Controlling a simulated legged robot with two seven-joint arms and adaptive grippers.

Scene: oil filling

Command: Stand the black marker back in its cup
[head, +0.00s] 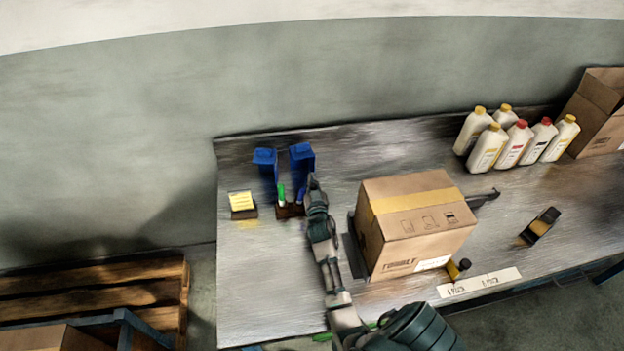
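A small dark brown cup (289,211) stands near the left back of the table, with a green marker (281,194) and a blue marker (300,196) upright in it. My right gripper (313,183) is at the right side of the cup, in front of the blue bins. Its fingers are small and dark here, so I cannot tell whether they are open or hold anything. I cannot make out the black marker; it may be hidden at the gripper. My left gripper is not in view.
Two blue bins (301,158) stand behind the cup, and a yellow note pad (241,201) lies left of it. A closed cardboard box (412,220) stands right of my arm. Several white bottles (487,149) are at the back right. The table's left front (262,290) is clear.

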